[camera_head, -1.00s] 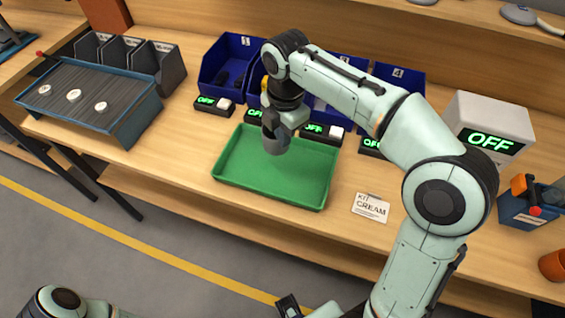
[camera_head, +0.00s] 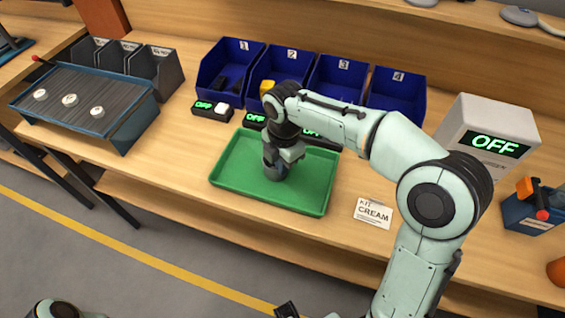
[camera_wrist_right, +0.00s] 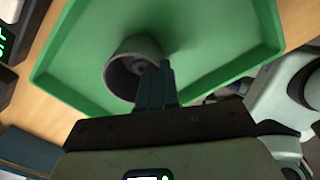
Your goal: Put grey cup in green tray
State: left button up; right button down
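The green tray (camera_head: 232,172) lies on the wooden bench in the head view; its wall also shows in the right wrist view (camera_wrist_right: 254,66). The grey cup (camera_head: 272,176) is within the tray's outline, low at its floor and mostly covered by my right gripper (camera_head: 275,163). In the right wrist view, the cup (camera_wrist_right: 116,72) shows its open mouth. The dark fingers of my right gripper (camera_wrist_right: 155,74) are close together at the cup's rim, pinching its wall. Whether the cup's base touches the tray floor is hard to tell.
Blue numbered bins (camera_head: 232,60) stand behind the tray, with small OFF displays (camera_head: 212,110) before them. A slat conveyor (camera_head: 95,92) with white discs is at left. A KIT CREAM card (camera_head: 373,213) lies right of the tray; a grey OFF box (camera_head: 488,130) stands farther right.

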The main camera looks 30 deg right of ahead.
jog(key=shift+f, duration=0.2)
jog(key=c, duration=1.4)
grip_release()
jog(key=shift+r, duration=0.1)
pick_arm(q)
jog(key=r+p, duration=0.1)
jog(key=w+r+p, duration=0.1)
jog(key=shift+r, duration=0.35)
pick_arm(e)
jog(key=r, duration=1.2)
jog(key=shift+s+r, duration=0.15)
jog(key=shift+s, duration=0.05)
